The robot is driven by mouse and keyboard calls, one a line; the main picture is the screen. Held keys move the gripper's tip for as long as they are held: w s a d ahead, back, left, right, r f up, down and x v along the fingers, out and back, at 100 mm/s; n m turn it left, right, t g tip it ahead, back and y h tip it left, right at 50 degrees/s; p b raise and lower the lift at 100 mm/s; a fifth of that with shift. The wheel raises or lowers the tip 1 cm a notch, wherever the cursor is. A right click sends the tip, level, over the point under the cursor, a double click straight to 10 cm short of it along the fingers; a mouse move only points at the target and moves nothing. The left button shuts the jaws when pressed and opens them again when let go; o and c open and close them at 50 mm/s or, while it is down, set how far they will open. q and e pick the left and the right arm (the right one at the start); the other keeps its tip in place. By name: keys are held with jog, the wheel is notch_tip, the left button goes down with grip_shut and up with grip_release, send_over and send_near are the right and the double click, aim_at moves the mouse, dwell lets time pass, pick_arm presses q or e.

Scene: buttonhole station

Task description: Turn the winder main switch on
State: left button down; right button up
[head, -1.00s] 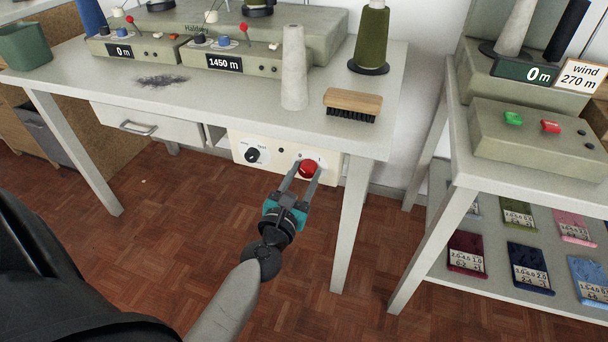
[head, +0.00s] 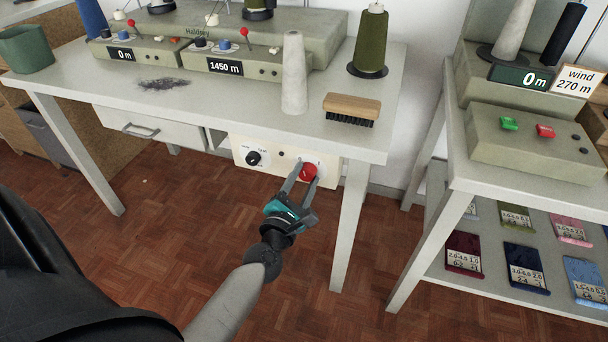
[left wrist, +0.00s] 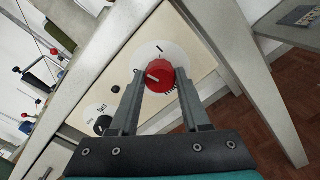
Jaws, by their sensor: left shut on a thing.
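The main switch is a red rotary knob (head: 309,172) on the cream panel (head: 270,165) under the front of the winder table. In the left wrist view the knob (left wrist: 160,77) has a pale pointer line and sits on a white disc with an "I" mark at its top; the lower lettering is partly hidden. My left gripper (head: 305,172) is shut on the knob, one finger on each side. In the left wrist view the fingers (left wrist: 160,85) reach up to the knob. My right gripper is not in view.
A black speed dial (head: 253,158) sits left on the same panel. A table leg (head: 350,225) stands close to the right of the knob. A brush (head: 352,108) and a white cone (head: 294,75) stand on the table above. The floor in front is clear.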

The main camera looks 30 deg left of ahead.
pick_arm(q)
jog(key=shift+r+m, duration=0.1)
jog(key=shift+m, duration=0.4)
jog(key=m+p, duration=0.5)
jog(key=m, duration=0.4)
jog(key=shift+m+p, duration=0.6)
jog(key=shift+m, duration=0.3)
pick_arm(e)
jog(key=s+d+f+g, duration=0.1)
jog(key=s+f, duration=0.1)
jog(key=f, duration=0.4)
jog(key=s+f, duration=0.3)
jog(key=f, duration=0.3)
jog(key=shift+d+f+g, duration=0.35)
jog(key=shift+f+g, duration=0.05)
pick_arm(q)
jog(key=shift+c, duration=1.8)
grip_release()
jog(key=shift+s+d, duration=0.15)
jog(key=shift+s, duration=0.35)
jog(key=p+v, duration=0.3)
jog(key=v, duration=1.1)
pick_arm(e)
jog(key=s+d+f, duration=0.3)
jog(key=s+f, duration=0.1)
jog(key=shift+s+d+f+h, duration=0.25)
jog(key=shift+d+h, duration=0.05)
